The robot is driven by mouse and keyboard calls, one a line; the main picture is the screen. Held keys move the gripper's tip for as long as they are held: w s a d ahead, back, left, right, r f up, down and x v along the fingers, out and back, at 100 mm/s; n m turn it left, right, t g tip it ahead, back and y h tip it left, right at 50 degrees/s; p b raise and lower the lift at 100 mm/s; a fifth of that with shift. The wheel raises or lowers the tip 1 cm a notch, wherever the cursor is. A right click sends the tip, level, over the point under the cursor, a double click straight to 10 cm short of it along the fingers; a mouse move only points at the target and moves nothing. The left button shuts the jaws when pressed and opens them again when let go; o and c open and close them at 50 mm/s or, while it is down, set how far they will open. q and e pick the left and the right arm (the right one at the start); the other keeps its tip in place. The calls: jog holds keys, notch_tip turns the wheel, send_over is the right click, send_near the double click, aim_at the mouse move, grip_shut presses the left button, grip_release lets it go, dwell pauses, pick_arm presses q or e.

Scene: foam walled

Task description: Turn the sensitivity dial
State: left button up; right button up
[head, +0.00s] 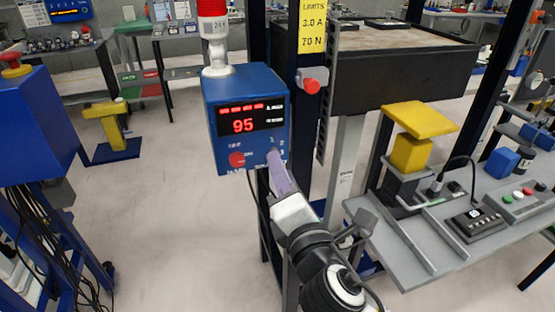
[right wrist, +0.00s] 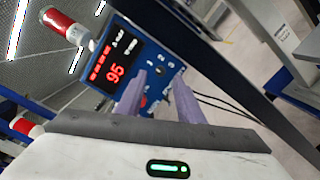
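The blue control box (head: 283,85) hangs on a dark post, with a lit red display (head: 250,119) reading 95. A red knob (head: 237,159) sits at the lower left of its face. The small marks 1, 2 and 3 are at the lower right, where my right gripper (head: 274,155) reaches the face. In the right wrist view, the two purple fingers of that gripper (right wrist: 159,80) stand apart before the box, just below the numbers. My left gripper is not in view.
A red and white beacon (head: 214,45) stands on the box. A red-tipped knob (head: 311,86) sticks out of the post to the right. A grey bench (head: 400,262) with a yellow block press (head: 411,152) stands at the right. Open floor (head: 170,220) lies left of the box.

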jog(key=shift+x, duration=2.05)
grip_shut()
